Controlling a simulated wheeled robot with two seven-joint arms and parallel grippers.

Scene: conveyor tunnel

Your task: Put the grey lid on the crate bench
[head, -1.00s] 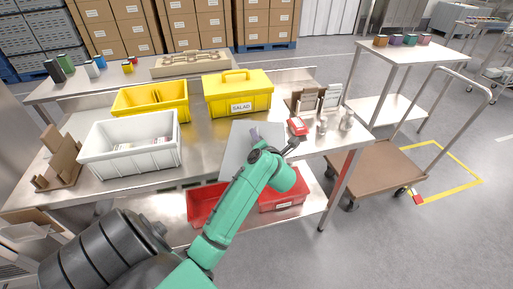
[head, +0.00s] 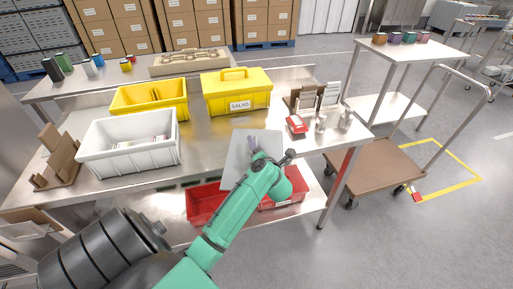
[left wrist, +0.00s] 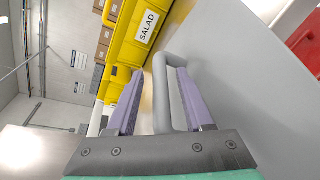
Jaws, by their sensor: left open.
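The grey lid (head: 238,160) is a flat light-grey panel at the front middle of the steel bench in the head view. Its raised loop handle (left wrist: 172,90) and grey surface (left wrist: 240,75) show in the left wrist view. My left gripper (head: 253,143) is over the lid, pointing at it. In the left wrist view its two purple fingers (left wrist: 160,95) are apart, with the handle between them, nearer the right finger. Whether a finger touches the handle I cannot tell. The white crate (head: 92,160) stands on the left of this bench. My right gripper is not in view.
A yellow open crate (head: 120,107) and a yellow SALAD box (head: 240,108) stand behind. A red device (head: 296,125) and shakers (head: 345,117) are right of the lid. Red bins (head: 197,205) sit on the lower shelf. A trolley (head: 375,170) stands at right.

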